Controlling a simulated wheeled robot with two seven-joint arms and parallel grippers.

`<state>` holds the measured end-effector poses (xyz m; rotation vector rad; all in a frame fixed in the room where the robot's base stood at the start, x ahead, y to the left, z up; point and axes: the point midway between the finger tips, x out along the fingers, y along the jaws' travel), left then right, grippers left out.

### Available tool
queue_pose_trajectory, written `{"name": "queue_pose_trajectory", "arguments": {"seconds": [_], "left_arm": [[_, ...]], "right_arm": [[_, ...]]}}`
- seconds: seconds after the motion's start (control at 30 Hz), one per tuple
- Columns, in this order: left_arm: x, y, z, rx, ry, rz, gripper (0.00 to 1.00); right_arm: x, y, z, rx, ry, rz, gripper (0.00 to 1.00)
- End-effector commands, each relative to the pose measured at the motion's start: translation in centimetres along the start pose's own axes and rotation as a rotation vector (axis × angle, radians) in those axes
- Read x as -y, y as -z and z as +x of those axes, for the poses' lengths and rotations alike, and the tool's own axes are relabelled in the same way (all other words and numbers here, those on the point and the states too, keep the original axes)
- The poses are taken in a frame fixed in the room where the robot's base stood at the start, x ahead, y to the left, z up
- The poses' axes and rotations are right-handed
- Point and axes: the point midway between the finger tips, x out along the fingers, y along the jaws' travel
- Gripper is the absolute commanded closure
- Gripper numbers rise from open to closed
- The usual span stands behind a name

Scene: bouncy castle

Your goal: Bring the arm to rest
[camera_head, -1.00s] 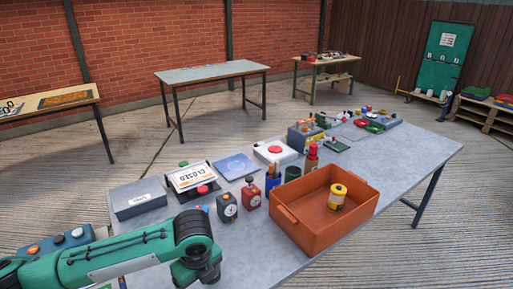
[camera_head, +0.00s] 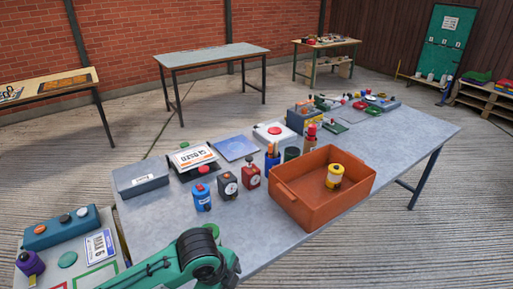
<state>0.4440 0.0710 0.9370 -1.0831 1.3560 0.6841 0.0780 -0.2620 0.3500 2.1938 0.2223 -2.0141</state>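My green arm (camera_head: 165,272) comes in at the bottom edge, left of the middle, and its dark joint (camera_head: 197,250) lies in front of the near edge of the grey table (camera_head: 345,228). No gripper fingers show on it, as the rest of the arm runs out of the picture. My other arm is not in view. An orange crate (camera_head: 313,209) stands on the table to the right of the arm, with a yellow tin (camera_head: 334,176) inside.
A blue can (camera_head: 202,197), a black timer (camera_head: 228,186) and a red timer (camera_head: 250,176) stand left of the crate. A grey box (camera_head: 140,179) and a CLOSED sign (camera_head: 193,157) are behind. A side table at lower left holds a blue button box (camera_head: 62,228).

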Motion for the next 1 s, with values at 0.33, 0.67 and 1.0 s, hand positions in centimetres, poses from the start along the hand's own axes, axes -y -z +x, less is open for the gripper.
{"name": "queue_pose_trajectory", "arguments": {"seconds": [0.33,0.67,1.0], "left_arm": [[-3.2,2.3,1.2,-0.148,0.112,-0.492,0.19],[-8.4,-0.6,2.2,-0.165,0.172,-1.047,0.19],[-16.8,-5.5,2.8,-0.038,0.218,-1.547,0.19]], "right_arm": [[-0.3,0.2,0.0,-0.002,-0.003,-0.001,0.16],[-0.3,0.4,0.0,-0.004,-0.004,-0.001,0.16],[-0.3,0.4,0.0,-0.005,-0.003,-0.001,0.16]]}}
